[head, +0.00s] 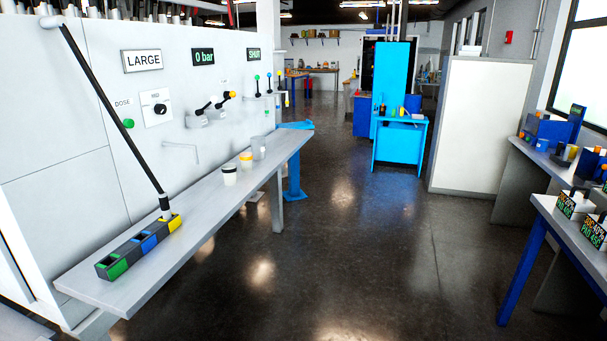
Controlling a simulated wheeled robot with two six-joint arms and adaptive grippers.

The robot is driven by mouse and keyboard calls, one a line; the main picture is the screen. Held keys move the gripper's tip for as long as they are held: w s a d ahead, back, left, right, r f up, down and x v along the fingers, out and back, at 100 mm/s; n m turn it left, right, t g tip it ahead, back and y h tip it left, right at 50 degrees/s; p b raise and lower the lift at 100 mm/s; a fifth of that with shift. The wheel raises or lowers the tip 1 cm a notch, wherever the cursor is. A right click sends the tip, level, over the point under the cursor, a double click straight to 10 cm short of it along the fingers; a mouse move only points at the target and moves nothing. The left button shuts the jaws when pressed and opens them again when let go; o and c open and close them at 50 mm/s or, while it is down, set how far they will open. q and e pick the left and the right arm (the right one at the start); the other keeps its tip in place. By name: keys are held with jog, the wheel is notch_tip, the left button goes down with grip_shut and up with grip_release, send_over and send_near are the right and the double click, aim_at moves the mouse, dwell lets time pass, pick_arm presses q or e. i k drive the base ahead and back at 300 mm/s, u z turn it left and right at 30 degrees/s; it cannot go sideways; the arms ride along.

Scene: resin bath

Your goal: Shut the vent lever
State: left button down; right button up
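No lever has a label that I can read as vent. On the grey panel (80,120) at the left, a lever with a black handle (202,109) and a lever with an orange-yellow knob (231,95) sit side by side, both slanting up to the right. Neither of my grippers shows in the head view.
A grey shelf (105,290) juts from the panel, bearing a coloured block rack (125,256) and several cups (229,176). A black rod (110,115) slants down to the rack. Displays read LARGE (142,60) and 0 bar (204,57). The floor (350,240) ahead is clear.

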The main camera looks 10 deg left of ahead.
aim_at(233, 94)
jog(key=u, duration=0.45)
jog(key=i, duration=0.85)
jog(key=z, duration=0.7)
jog(key=i, duration=1.65)
jog(key=u, duration=0.6)
